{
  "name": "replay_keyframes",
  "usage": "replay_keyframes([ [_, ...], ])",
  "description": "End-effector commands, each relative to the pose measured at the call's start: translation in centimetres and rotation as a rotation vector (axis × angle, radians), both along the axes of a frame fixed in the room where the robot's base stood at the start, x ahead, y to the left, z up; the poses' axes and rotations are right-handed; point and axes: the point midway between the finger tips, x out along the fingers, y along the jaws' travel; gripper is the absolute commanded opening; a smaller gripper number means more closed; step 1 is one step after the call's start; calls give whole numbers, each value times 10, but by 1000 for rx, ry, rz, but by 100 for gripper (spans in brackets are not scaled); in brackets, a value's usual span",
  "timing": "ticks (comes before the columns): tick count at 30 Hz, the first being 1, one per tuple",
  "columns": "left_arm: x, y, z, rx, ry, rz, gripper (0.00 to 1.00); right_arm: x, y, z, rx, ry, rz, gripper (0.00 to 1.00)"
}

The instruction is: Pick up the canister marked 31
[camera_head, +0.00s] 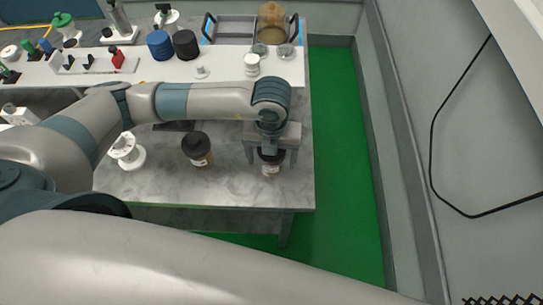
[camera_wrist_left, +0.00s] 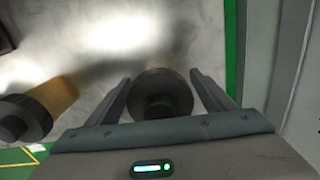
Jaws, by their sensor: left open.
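A small canister with a dark lid and a pale, labelled body (camera_head: 271,169) stands near the right front corner of the grey table. Its number is too small to read. My left gripper (camera_head: 271,160) is open above it, pointing down, with a finger on each side of the lid. In the left wrist view the round dark lid (camera_wrist_left: 160,95) sits between the two spread fingers of the gripper (camera_wrist_left: 160,80), with a gap on both sides. My right gripper is not in view.
An amber jar with a black lid (camera_head: 197,150) stands left of the canister; it also shows in the left wrist view (camera_wrist_left: 25,118). A white spool (camera_head: 127,152) is further left. A white shelf (camera_head: 220,68) with several containers runs behind. Green floor (camera_head: 340,170) lies right of the table (camera_head: 230,190).

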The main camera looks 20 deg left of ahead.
Motion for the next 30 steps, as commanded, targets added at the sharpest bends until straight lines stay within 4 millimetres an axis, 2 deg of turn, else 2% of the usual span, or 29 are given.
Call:
replay_keyframes([
  [12, 0, 0, 0, 0, 0, 0, 76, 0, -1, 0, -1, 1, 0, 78],
  [14, 0, 0, 0, 0, 0, 0, 64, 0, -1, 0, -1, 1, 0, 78],
  [18, 0, 0, 0, 0, 0, 0, 31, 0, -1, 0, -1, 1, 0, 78],
  [30, 1, -1, 3, -2, -1, 0, 30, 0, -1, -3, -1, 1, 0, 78],
])
